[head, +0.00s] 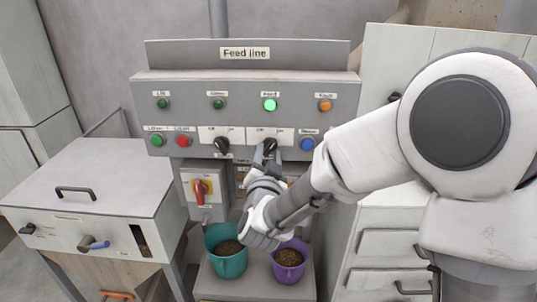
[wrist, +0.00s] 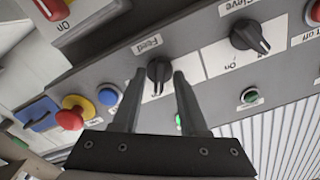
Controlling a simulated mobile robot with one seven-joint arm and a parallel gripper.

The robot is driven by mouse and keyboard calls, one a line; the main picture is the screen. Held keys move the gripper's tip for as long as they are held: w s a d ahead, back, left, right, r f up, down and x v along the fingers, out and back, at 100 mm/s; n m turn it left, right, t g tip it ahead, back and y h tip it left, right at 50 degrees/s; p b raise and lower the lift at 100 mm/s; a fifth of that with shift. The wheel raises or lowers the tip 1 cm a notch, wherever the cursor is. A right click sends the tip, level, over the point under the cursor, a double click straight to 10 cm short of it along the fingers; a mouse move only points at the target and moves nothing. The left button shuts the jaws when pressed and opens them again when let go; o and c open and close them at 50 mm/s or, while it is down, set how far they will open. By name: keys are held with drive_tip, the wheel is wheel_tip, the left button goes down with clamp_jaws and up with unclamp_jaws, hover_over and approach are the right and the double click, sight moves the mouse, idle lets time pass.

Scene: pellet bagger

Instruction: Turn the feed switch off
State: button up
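The feed switch (head: 269,145) is a black rotary knob on a white plate in the control panel's lower row. In the wrist view the feed switch (wrist: 158,71) sits under an inverted "Feed" label, with an "On" mark to its lower left. Its exact setting is hard to read. The green feed lamp (head: 270,104) above it is lit. My gripper (head: 268,155) is at the knob. In the wrist view my gripper (wrist: 160,78) is open, one finger on each side of the knob, with visible gaps. The "Off" mark is hidden.
A similar knob, the sieve switch (wrist: 250,36), is beside it. A blue button (head: 307,144) is close on the other side; a red mushroom button (wrist: 70,118) lies beyond it. A teal bucket (head: 215,237) and a purple bucket (head: 278,266) of pellets stand below my forearm.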

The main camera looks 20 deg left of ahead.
clamp_jaws()
drive_tip(key=shift+f+n+b, duration=0.1)
drive_tip(key=shift+n+b, duration=0.95)
drive_tip(key=shift+n, duration=0.15)
drive_tip(key=n+b, duration=0.1)
drive_tip(key=n, duration=0.1)
drive_tip(key=shift+n, duration=0.3)
drive_tip(key=n+b, duration=0.1)
drive_tip(key=n, duration=0.2)
drive_tip(key=shift+d+n, duration=0.1)
drive_tip(key=shift+n, duration=1.9)
drive_tip(key=shift+w, duration=0.1)
drive_tip(key=shift+o, duration=0.7)
unclamp_jaws()
